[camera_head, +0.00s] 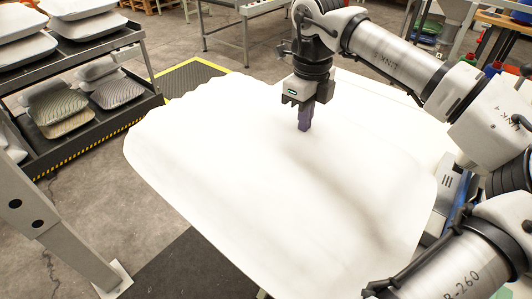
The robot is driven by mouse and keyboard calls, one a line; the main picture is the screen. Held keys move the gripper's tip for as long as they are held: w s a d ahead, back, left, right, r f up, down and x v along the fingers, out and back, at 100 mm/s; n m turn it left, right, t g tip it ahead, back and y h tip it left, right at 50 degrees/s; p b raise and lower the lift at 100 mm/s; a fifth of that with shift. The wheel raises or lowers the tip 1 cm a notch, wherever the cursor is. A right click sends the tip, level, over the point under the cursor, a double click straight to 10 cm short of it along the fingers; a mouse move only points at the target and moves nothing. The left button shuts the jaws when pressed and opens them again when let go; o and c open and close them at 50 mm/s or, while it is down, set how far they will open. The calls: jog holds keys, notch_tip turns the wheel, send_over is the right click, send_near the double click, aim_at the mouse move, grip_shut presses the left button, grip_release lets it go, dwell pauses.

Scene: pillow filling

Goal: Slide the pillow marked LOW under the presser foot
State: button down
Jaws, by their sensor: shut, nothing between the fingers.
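My gripper (304,124) points down with its dark purple fingers shut and empty. It is over the far part of a large white, cushion-like surface (230,180), which fills the middle of the head view. I cannot tell whether the fingertips touch it. This surface has rounded corners, a wavy far-left edge and a soft shaded fold. It is very bright, and I cannot tell whether it is a pillow or a covered table. I see no LOW mark and no presser foot.
A dark rack (85,125) at the left holds several white and striped pillows. A grey post (58,225) stands at the near left. A metal-legged table (245,12) is at the back. A dark mat with a yellow-striped edge (190,75) lies behind the white surface.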

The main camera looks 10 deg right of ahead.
aim_at(374, 180)
jog(key=shift+f, duration=0.25)
jog(key=shift+f+b, duration=0.1)
jog(key=shift+b, duration=0.2)
jog(key=shift+s+d+b, duration=0.15)
jog(key=shift+s+d, duration=0.2)
jog(key=shift+s, duration=0.3)
jog(key=shift+s+d+b, duration=0.1)
jog(key=shift+s+d, duration=0.3)
jog(key=shift+s, duration=0.25)
jog(key=shift+s+d+b, duration=0.15)
jog(key=shift+s+d, duration=0.2)
jog(key=shift+s, duration=0.3)
jog(key=shift+s+d, duration=0.1)
jog(key=shift+s+d+b, duration=0.25)
jog(key=shift+s+d, duration=0.25)
jog(key=shift+s, duration=0.4)
jog(key=shift+s+d+b, duration=0.2)
jog(key=shift+s+d, duration=0.3)
jog(key=shift+s, duration=0.35)
jog(key=shift+s+d+b, duration=0.2)
jog(key=shift+s+d, duration=0.35)
jog(key=shift+s, duration=0.4)
jog(key=shift+s+d+b, duration=0.2)
jog(key=shift+s+d, duration=0.3)
jog(key=shift+s, duration=0.4)
jog(key=shift+s+d, duration=0.1)
jog(key=shift+s, duration=0.05)
